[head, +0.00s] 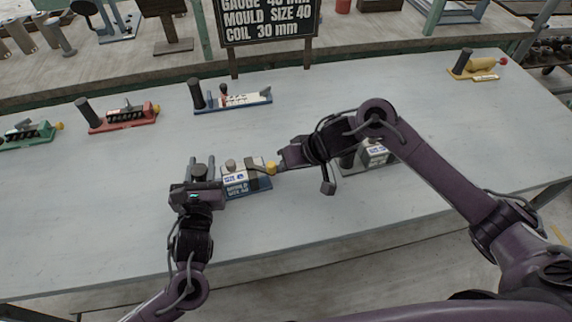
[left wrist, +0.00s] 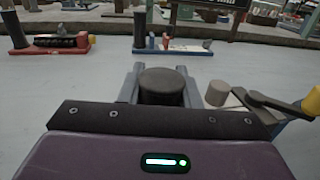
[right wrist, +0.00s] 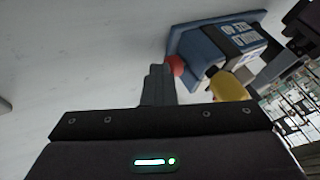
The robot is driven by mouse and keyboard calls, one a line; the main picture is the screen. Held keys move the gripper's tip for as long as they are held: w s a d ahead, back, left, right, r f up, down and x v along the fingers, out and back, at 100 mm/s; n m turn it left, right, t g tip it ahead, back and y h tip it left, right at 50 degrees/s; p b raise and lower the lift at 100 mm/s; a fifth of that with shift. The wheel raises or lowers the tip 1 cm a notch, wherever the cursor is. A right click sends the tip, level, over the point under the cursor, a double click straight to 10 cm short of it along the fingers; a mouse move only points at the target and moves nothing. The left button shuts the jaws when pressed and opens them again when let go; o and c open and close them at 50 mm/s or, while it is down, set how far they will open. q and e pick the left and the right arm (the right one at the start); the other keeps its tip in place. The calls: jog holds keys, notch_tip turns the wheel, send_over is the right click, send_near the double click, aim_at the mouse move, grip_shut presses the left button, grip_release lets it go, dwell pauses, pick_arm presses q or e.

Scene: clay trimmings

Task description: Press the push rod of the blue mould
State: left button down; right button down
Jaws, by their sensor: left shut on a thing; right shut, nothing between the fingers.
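The blue mould (head: 260,184) lies on the grey table, with a white and blue label block and a grey round knob on top. My left gripper (head: 200,170) is shut around the upright dark handle (left wrist: 162,80) at its left end. A dark lever with a yellow grip (head: 271,167) reaches to its right end; the grip also shows in the right wrist view (right wrist: 232,86). A red knob (right wrist: 175,66), seemingly the push rod's end, sits there too. My right gripper (right wrist: 157,82) is shut and empty, its tips at this knob; contact is unclear.
A red mould (head: 125,118), a green one (head: 28,134) and another blue-based one (head: 240,103) stand behind. A grey one (head: 376,153) is partly hidden by my right arm. A yellow one (head: 480,68) is far right. A sign (head: 268,22) stands at the back. The front table is clear.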

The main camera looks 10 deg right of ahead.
pick_arm(q)
jog(key=shift+s+f, duration=0.15)
jog(key=shift+f, duration=0.3)
pick_arm(e)
jog(key=v, duration=1)
pick_arm(q)
jog(key=c, duration=1.4)
grip_release()
jog(key=shift+d, duration=0.1)
jog(key=shift+c, duration=0.2)
jog(key=o, duration=0.4)
jog(key=shift+r, duration=0.1)
jog(key=shift+o, duration=0.2)
jog(key=shift+r, duration=0.15)
pick_arm(e)
jog(key=shift+w, duration=0.1)
